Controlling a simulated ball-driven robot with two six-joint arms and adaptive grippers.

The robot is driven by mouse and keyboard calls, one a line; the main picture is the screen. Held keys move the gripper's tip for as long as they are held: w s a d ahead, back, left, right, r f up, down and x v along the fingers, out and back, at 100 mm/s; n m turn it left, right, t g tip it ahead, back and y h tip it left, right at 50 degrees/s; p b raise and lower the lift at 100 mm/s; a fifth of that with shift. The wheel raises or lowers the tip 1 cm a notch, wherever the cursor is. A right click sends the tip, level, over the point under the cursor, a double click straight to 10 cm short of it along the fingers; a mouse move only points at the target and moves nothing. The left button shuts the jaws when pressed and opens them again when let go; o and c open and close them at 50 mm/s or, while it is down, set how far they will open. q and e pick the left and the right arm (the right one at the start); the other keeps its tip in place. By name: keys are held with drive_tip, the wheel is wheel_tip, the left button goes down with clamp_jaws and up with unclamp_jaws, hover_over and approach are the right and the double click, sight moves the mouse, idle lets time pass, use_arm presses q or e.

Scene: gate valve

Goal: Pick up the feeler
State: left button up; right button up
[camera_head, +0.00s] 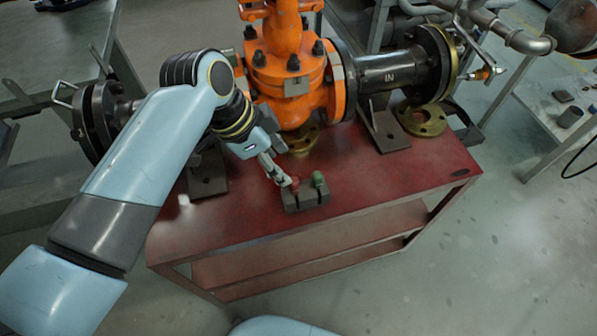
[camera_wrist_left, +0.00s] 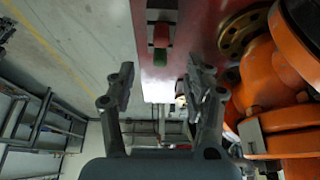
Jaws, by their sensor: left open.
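A small dark block (camera_head: 305,198) stands near the front edge of the red table. It holds a red piece (camera_head: 294,183) and a green piece (camera_head: 319,180); I cannot tell which is the feeler. In the left wrist view the red piece (camera_wrist_left: 161,35) and the green piece (camera_wrist_left: 160,58) line up ahead of the gap between my fingers. My left gripper (camera_head: 277,176) is close to the red end of the block in the head view. Its fingers are spread and empty in the left wrist view (camera_wrist_left: 160,88). My right gripper is not in view.
The orange gate valve (camera_head: 290,70) and its black flanged pipe (camera_head: 388,72) stand behind the block. A brass ring (camera_head: 422,120) lies at the right. The red table's (camera_head: 370,185) front right is clear. A grey bench (camera_head: 560,100) stands farther right.

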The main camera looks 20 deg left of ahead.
sight(293, 180)
use_arm(q)
drive_tip(key=x, duration=0.3)
drive_tip(key=shift+s+d+f, duration=0.1)
drive_tip(key=shift+d+f, duration=0.05)
drive_tip(key=shift+f, duration=0.2)
drive_tip(key=shift+f+b, duration=0.3)
drive_tip(key=x, duration=0.4)
drive_tip(key=shift+w+f+b, duration=0.25)
drive_tip(key=shift+f+b, duration=0.05)
drive_tip(key=shift+f, duration=0.2)
drive_tip(key=c, duration=0.4)
clamp_jaws()
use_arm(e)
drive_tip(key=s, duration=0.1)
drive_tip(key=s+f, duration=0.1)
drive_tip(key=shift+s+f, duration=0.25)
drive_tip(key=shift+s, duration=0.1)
